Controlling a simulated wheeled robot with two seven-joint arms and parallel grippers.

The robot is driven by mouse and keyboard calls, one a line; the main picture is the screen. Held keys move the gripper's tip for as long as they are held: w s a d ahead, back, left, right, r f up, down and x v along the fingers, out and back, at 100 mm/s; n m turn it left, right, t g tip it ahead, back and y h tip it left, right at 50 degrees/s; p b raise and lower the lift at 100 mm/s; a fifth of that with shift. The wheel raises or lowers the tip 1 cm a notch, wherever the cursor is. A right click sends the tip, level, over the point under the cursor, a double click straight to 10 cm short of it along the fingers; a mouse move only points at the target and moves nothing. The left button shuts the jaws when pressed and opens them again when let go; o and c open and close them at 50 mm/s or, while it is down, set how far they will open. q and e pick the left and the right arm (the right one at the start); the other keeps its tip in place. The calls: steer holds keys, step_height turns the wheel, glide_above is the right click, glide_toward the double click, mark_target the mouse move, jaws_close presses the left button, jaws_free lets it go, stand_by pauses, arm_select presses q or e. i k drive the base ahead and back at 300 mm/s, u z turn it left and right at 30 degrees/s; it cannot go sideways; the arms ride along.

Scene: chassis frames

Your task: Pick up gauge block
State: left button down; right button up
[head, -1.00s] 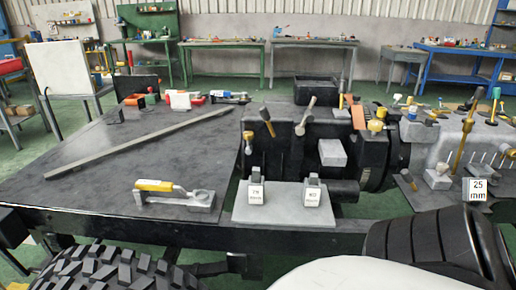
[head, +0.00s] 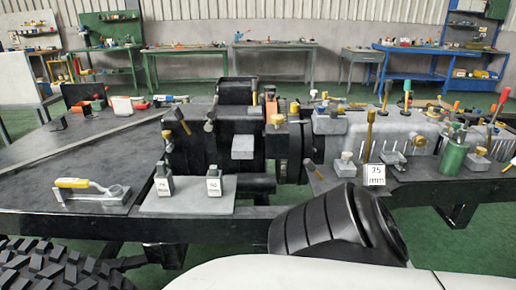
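A small block with a white label reading 25 mm (head: 375,175) stands near the front edge of the dark frame, right of the middle in the head view. Two more grey blocks with white labels stand on a light grey plate (head: 188,207) left of the middle. The left one (head: 163,182) seems to read 75 mm and the right one (head: 213,184) seems to read 50 mm; their print is small. All these blocks stand upright and apart from each other. Neither of my grippers is in view.
A yellow-handled gauge (head: 92,190) lies at the left. A green bottle (head: 454,155), a grey clamp-like part (head: 392,160) and upright tools crowd the right. A black engine-like housing (head: 238,140) rises behind the plate. The dark deck (head: 60,160) at left has free room.

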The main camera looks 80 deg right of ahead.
mark_target(213, 169)
steer(key=k, duration=0.2)
steer(key=z, duration=1.3)
